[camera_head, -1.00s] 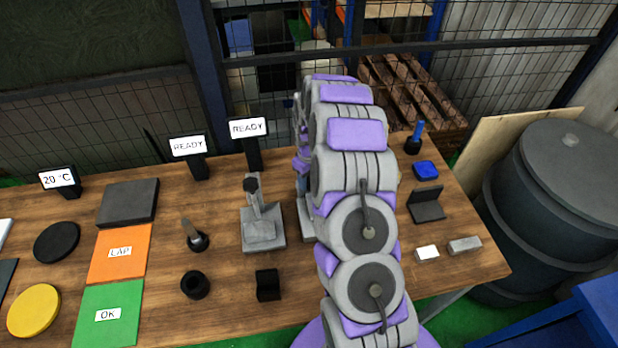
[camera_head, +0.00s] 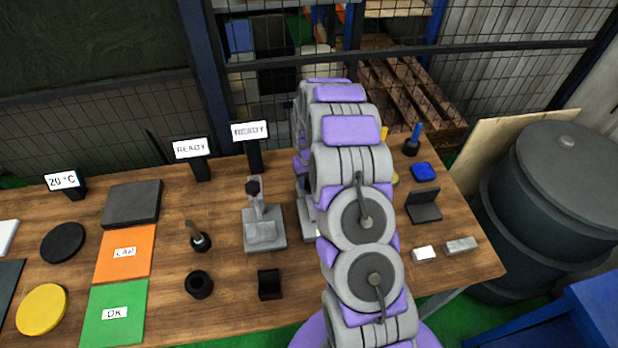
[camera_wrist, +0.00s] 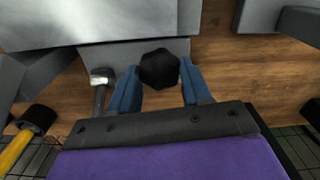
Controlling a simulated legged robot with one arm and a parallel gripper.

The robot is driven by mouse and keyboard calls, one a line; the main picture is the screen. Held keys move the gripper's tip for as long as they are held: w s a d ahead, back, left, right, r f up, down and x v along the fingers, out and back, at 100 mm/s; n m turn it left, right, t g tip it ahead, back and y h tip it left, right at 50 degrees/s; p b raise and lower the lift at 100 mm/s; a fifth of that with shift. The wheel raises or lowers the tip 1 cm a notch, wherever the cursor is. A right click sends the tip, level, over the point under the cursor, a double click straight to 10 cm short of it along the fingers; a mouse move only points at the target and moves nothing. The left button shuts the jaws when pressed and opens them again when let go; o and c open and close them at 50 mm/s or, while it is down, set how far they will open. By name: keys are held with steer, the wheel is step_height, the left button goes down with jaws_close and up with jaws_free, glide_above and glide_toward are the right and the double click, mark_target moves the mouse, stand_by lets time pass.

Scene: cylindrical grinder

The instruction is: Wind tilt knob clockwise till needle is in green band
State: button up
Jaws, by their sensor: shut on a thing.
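In the wrist view, a black faceted knob (camera_wrist: 159,69) sits at the edge of a grey metal fixture (camera_wrist: 110,20). My gripper (camera_wrist: 160,84) has its two blue fingers on either side of the knob and is shut on it. In the head view, my arm covers the gripper and the knob. Only part of a grey base (camera_head: 306,222) shows beside my arm. I cannot make out a needle or a green band in either view.
A silver-headed part (camera_wrist: 101,78) lies close to the left finger. A yellow handle with a black end (camera_wrist: 22,138) is at lower left. In the head view, a grey stand (camera_head: 264,228) with a black-topped lever is left of my arm. READY signs (camera_head: 250,131) stand behind.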

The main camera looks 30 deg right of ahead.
steer(key=o, duration=1.1)
steer(key=shift+c, duration=0.2)
step_height(320, 180, up, 17)
steer(key=p, duration=0.2)
steer(key=shift+r, duration=0.2)
